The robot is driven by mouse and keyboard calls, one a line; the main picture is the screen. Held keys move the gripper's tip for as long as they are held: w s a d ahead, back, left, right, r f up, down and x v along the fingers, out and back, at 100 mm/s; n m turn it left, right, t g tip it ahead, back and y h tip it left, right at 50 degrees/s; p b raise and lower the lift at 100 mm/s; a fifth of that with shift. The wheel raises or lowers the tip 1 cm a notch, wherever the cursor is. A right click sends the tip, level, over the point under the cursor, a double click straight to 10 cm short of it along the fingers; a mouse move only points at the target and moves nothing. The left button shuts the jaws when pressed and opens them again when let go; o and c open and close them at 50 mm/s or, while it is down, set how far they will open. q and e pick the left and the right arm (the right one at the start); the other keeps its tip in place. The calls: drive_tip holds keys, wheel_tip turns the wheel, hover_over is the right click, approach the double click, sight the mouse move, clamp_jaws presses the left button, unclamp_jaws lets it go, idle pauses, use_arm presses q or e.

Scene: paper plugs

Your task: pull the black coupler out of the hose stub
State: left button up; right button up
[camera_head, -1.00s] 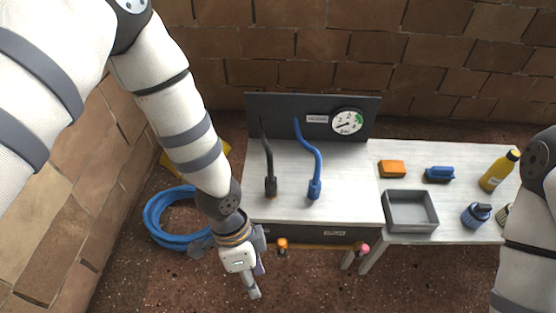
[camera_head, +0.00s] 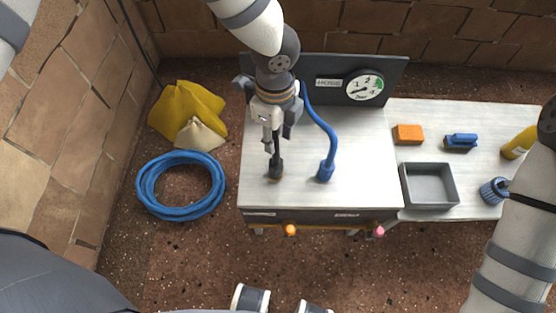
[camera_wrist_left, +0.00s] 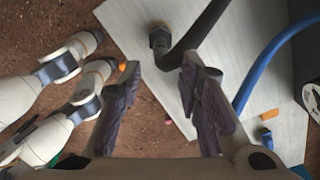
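The black coupler (camera_head: 276,169) stands on the pale bench top near its front edge, on the end of a black hose. In the left wrist view the coupler (camera_wrist_left: 159,38) lies beyond my fingertips, and the black hose (camera_wrist_left: 200,30) runs up and right from near it. A separate hose stub cannot be made out. My left gripper (camera_head: 275,138) is just above and behind the coupler, largely hiding the hose. Its fingers (camera_wrist_left: 161,68) are apart with nothing clearly held between them. My right arm shows at the right; its gripper is out of view.
A blue hose with a blue coupler (camera_head: 326,171) stands close to the right. Behind is a dark panel (camera_head: 305,68) with a gauge (camera_head: 364,88). An orange valve knob (camera_head: 290,230) is at the front. A grey tray (camera_head: 430,205) sits on the right table.

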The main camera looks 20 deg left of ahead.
sight(276, 152)
use_arm(q)
wheel_tip(276, 152, down, 2)
drive_tip(key=shift+f, duration=0.25)
use_arm(e)
drive_tip(key=shift+s+f, duration=0.45)
drive_tip(key=shift+f, duration=0.1)
use_arm(q)
drive_tip(key=shift+r, duration=0.1)
drive_tip(key=shift+f+b, duration=0.8)
drive_tip(key=shift+f, duration=1.25)
clamp_jaws()
use_arm(e)
drive_tip(key=shift+s+f+g, duration=0.4)
drive_tip(key=shift+s+f, duration=0.15)
drive_tip(key=shift+f, duration=0.05)
